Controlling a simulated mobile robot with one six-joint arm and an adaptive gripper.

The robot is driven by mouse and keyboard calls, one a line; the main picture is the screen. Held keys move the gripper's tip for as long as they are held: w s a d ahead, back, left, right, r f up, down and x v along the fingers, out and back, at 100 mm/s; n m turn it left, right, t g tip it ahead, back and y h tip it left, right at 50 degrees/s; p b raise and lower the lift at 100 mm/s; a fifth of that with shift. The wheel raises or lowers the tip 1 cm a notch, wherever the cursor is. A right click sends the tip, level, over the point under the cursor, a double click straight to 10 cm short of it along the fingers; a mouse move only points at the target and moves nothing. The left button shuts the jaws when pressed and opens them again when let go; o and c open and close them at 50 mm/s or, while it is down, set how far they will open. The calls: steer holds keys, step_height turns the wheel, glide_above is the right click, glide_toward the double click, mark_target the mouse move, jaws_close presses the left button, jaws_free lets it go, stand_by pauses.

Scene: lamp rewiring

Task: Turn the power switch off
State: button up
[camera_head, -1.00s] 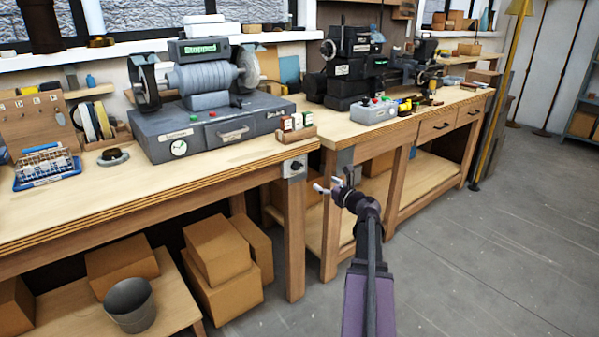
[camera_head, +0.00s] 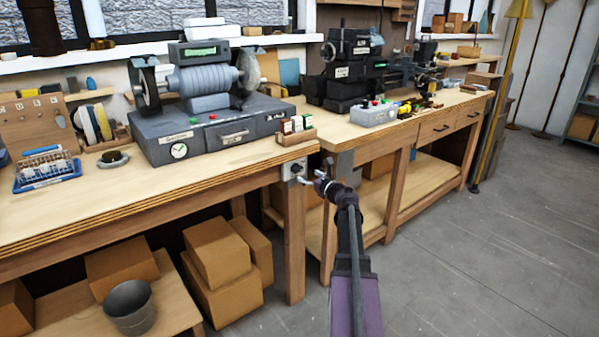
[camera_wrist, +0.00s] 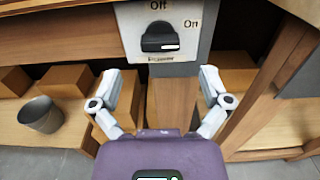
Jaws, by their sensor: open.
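The power switch (camera_head: 294,170) is a light plate with a dark rotary knob, on the front corner of the left bench. In the wrist view the switch knob (camera_wrist: 160,37) is black and lies roughly horizontal. "Off" is printed above it and "On" to its upper right. A small pale mark shows at the knob's lower edge. My gripper (camera_head: 310,178) is just right of and in front of the switch. In the wrist view my gripper (camera_wrist: 160,78) has its fingers spread wide and empty, below the knob and apart from it.
A grey motor machine (camera_head: 210,133) with a green-lit display stands on the left bench. A small wooden rack (camera_head: 296,134) sits above the switch. A bench leg (camera_head: 294,245) runs below it. Cardboard boxes (camera_head: 222,255) and a grey bucket (camera_head: 130,307) are underneath. The floor at right is clear.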

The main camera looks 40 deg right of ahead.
mark_target(300, 171)
steer(key=shift+w, duration=2.7)
steer(key=c, duration=1.2)
